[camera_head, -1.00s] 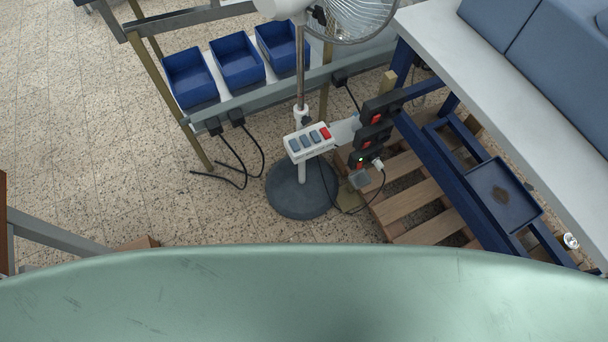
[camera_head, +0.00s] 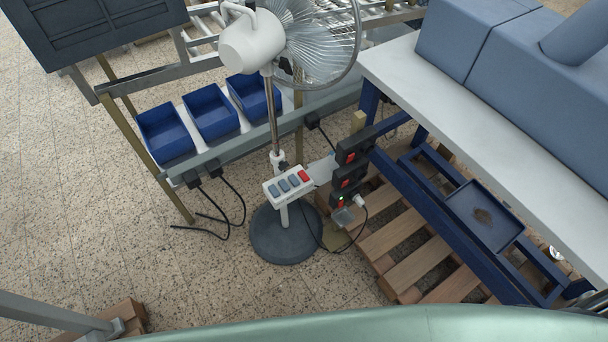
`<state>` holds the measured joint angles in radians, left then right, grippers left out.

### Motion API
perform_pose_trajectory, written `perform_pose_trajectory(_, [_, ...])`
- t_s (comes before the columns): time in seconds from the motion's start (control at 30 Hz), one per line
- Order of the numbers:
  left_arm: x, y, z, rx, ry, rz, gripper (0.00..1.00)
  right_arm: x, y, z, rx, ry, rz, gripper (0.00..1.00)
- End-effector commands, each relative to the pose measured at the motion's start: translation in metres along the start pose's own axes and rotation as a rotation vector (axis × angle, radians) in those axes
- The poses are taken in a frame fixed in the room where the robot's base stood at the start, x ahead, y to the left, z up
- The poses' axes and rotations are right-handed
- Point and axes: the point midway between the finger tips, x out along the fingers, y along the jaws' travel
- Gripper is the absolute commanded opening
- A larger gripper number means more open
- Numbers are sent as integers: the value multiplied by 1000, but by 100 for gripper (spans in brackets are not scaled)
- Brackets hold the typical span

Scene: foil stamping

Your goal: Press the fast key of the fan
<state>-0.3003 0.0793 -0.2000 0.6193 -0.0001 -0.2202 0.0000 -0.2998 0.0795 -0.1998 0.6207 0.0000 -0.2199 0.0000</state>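The fan (camera_head: 252,42) is white with a wire cage and stands on a metal pole with a round dark base (camera_head: 285,235). A white key box (camera_head: 288,186) is fixed on its pole at mid height. It carries several grey-blue keys (camera_head: 283,186) in a row and one red key (camera_head: 304,176) at the right end. I cannot read any labels on the keys. Neither of my grippers is in view.
Black sockets with red switches (camera_head: 347,182) stand right of the key box, with cables near the base. A wooden pallet (camera_head: 419,267) and a blue-framed table (camera_head: 452,95) are at the right. Blue bins (camera_head: 211,112) sit on a rack at the left. Floor in front of the fan is clear.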

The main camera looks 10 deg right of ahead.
Motion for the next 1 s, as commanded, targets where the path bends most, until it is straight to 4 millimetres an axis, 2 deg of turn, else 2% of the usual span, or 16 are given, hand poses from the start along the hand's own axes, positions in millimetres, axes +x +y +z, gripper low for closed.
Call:
perform_pose_trajectory(0.03, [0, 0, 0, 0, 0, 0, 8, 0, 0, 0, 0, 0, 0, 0])
perform_pose_trajectory(0.07, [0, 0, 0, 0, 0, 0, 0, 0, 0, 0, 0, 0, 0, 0])
perform_pose_trajectory(1.0, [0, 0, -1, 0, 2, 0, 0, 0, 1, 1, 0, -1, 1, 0])
